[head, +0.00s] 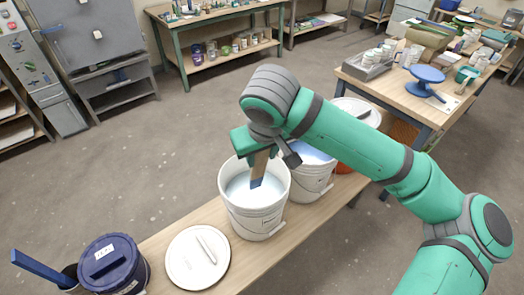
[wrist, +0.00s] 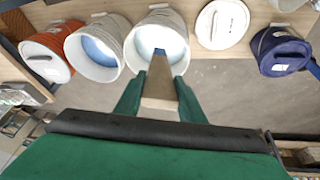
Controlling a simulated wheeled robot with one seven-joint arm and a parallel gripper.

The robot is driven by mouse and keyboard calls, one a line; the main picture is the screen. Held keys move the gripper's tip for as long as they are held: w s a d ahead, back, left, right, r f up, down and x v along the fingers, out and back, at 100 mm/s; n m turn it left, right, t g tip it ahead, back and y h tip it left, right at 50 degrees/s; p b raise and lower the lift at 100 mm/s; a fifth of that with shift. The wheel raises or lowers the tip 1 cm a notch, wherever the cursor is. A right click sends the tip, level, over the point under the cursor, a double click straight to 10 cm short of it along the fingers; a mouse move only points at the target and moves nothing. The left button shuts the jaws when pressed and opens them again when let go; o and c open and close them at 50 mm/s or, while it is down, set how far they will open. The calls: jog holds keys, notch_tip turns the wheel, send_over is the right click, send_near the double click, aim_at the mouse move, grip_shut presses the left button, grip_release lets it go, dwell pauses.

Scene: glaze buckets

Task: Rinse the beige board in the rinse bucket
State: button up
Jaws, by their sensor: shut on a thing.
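My gripper (head: 262,150) is shut on the beige board (head: 259,166), which hangs down from it, slightly tilted. The board's lower end is blue. That end is inside the mouth of a white bucket (head: 257,220) of pale liquid; I cannot tell how far it dips. In the wrist view my gripper (wrist: 158,92) has its green fingers on both sides of the board (wrist: 160,76), and the blue end lies over the pale bucket (wrist: 133,57). The bucket's label is too small to read.
Beside it stands a white bucket (head: 312,180) of blue liquid, partly behind my arm, then an orange bucket (wrist: 45,62) with a white lid. A white lid (head: 190,270) lies on the bench (head: 215,212), left of the pale bucket. A lidded dark blue bucket (head: 125,275) stands further left.

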jog(key=shift+x, duration=3.65)
jog(key=shift+w+f, duration=0.35)
jog(key=shift+f, duration=0.25)
send_near(258, 178)
jog(key=shift+x, duration=4.6)
jog(key=shift+w, duration=0.1)
